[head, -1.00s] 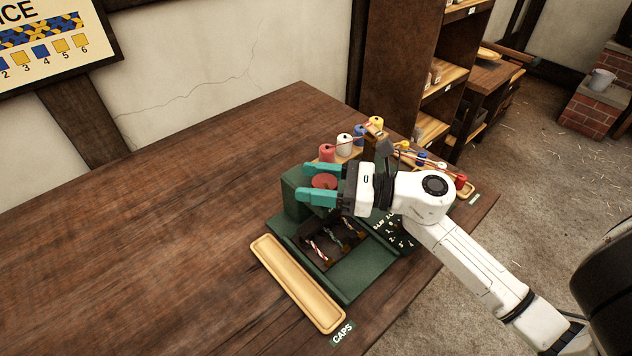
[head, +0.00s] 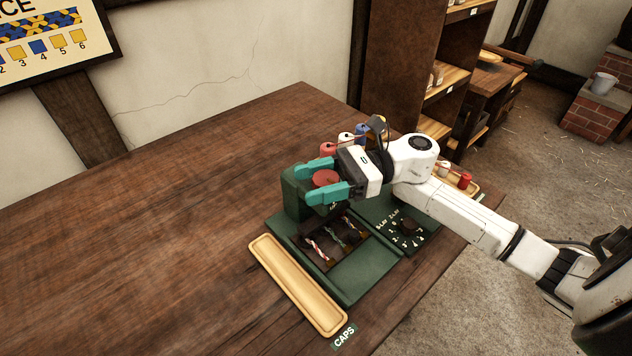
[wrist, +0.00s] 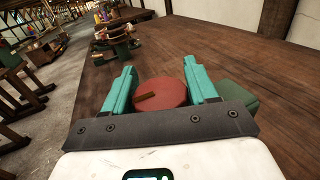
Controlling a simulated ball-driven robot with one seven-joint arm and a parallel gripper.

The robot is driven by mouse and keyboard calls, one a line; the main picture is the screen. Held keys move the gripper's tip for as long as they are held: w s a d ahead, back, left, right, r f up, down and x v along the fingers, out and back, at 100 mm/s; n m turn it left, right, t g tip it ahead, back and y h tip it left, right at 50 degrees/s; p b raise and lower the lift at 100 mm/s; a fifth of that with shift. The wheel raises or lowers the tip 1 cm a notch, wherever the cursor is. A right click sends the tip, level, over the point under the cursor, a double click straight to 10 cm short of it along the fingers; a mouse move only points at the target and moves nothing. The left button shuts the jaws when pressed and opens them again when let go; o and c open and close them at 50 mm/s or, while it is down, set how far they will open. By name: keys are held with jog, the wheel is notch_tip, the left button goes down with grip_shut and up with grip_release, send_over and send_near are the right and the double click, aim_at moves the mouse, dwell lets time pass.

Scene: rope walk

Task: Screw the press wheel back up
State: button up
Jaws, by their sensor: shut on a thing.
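The press wheel is a red disc (head: 325,178) at the top of the dark green press (head: 292,198). My gripper (head: 320,178) has its two teal fingers on either side of the wheel and is shut on it. In the wrist view the red wheel (wrist: 162,94) sits between the teal fingers, with a short brown bar mark on its top. Part of the wheel's rim is hidden by the fingers. Below, the press's green base holds a dark recess with several striped rope ends (head: 335,240).
A long wooden tray (head: 297,284) lies in front of the press, by a CAPS label (head: 344,337). Thread spools (head: 345,140) stand behind, partly hidden by my arm. The table's left side is clear.

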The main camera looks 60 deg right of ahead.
jog(key=o, duration=1)
jog(key=shift+c, duration=0.2)
jog(key=b+v, duration=0.2)
jog(key=v, duration=0.9)
jog(key=shift+f, duration=0.1)
